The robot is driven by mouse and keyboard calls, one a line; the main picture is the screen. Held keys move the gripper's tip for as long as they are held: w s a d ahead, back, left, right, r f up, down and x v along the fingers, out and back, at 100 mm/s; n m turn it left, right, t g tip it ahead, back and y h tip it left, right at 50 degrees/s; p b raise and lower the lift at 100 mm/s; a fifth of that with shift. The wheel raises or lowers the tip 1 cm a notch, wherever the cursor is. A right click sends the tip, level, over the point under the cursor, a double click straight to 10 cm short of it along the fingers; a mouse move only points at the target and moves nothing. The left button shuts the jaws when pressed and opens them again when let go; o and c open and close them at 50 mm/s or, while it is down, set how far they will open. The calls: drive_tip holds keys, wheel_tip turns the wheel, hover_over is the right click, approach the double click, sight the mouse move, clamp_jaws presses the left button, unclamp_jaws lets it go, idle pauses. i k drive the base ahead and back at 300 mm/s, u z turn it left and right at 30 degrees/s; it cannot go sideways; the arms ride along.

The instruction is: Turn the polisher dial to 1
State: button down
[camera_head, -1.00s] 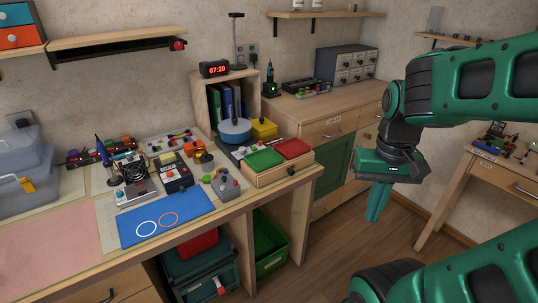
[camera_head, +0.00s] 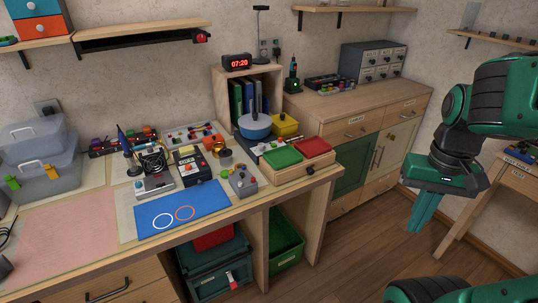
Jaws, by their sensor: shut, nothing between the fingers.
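I cannot tell for sure which device is the polisher, and no dial number is readable. Small devices with knobs stand on the workbench (camera_head: 105,262): a grey box with coloured knobs (camera_head: 242,181), a dark box with a red button (camera_head: 190,167), and a grey unit with a knob (camera_head: 155,187). A round blue device (camera_head: 255,127) stands behind them. My gripper (camera_head: 421,226) is shut and empty, fingers pointing down, over the floor at the right. It is well apart from the workbench and all the devices.
A blue mat (camera_head: 182,222) with two rings lies at the front of the bench. Green (camera_head: 283,157) and red (camera_head: 313,146) trays sit at its right end. Drawer cabinets (camera_head: 352,128) stand behind. Floor (camera_head: 345,245) is clear between bench and arm.

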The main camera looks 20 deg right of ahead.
sight(261, 146)
drive_tip(key=k, duration=1.3)
drive_tip(key=z, duration=0.45)
drive_tip(key=i, duration=0.85)
drive_tip(key=z, duration=0.35)
drive_tip(key=i, duration=1.4)
drive_tip(key=u, duration=0.9)
drive_tip(key=i, duration=0.65)
drive_tip(key=u, duration=0.4)
